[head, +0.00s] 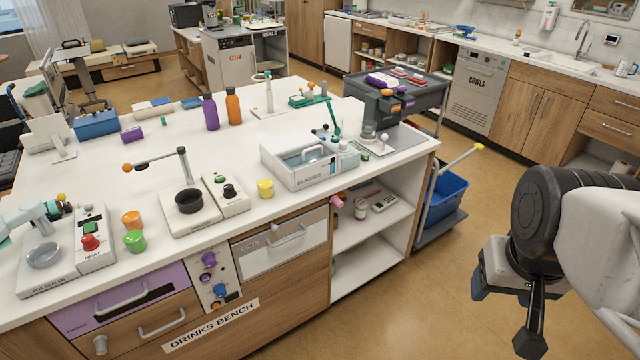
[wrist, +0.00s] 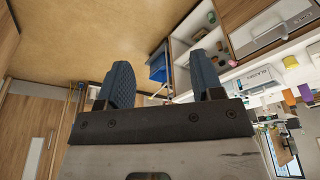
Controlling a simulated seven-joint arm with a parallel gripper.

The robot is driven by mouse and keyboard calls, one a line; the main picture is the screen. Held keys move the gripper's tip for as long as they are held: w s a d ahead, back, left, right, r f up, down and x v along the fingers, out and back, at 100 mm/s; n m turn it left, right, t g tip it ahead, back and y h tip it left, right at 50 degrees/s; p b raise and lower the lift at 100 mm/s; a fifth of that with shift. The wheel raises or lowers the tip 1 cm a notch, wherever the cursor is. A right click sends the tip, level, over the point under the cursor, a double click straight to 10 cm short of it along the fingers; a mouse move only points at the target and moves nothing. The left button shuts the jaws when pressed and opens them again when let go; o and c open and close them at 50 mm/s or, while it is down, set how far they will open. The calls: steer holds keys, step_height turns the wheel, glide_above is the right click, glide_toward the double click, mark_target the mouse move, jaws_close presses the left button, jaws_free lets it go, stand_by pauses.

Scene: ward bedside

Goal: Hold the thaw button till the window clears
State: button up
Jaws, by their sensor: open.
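No button with a readable thaw label shows. In the head view, a small control panel (head: 214,282) with purple, blue and orange knobs or buttons sits on the drinks bench front. I cannot tell whether this is the window. My gripper (head: 508,300) hangs over the floor at the right, well away from the bench front. In the wrist view its fingers (wrist: 161,62) are apart with nothing between them.
The bench (head: 330,95) carries a white clear-lidded box (head: 300,165), bottles, colored cups and a pot sealer (head: 45,255). Open shelves (head: 375,240) face my gripper's side. A blue bin (head: 447,195) on a cart stands behind. The floor (head: 430,310) between bench and gripper is clear.

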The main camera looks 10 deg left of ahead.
jaws_close()
stand_by(0.4)
stand_by(1.4)
